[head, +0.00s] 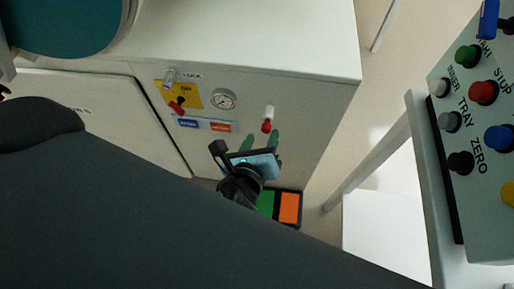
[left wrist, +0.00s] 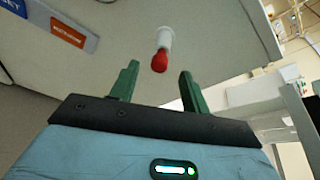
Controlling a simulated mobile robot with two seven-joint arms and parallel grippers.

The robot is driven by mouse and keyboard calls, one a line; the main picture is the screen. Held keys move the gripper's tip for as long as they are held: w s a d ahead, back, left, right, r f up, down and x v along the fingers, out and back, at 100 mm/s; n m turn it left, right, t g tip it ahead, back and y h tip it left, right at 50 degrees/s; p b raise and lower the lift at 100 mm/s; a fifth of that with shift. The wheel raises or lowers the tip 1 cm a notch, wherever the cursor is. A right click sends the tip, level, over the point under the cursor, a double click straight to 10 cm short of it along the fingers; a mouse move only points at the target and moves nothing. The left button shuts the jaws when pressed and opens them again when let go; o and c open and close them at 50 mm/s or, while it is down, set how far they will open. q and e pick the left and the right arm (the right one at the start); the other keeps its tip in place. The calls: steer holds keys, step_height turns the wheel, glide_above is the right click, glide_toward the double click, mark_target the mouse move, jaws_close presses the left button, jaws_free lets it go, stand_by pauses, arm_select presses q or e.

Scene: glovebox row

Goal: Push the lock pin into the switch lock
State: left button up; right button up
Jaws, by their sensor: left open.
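A red-tipped pin with a white body (head: 267,120), which looks like the lock pin, sticks out of the light panel of the cabinet. In the left wrist view its red end (left wrist: 160,61) points toward my gripper. My left gripper (head: 261,140) is open, with its two green fingers just short of the red end. In the left wrist view the fingers (left wrist: 158,84) stand either side of the line to the pin, holding nothing. The switch lock is a metal piece (head: 169,77) marked LOCK, above a red switch handle (head: 178,105) on a yellow plate. My right gripper is not in view.
A round gauge (head: 223,99) and a blue and orange label strip (head: 207,125) sit on the panel. A green and orange box (head: 290,208) lies below. A button console (head: 470,190) stands at the right. The cabinet's top edge (head: 290,71) overhangs the panel.

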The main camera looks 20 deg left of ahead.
mark_target(265, 130)
arm_select(q)
steer(key=shift+x, duration=1.5)
jaws_close()
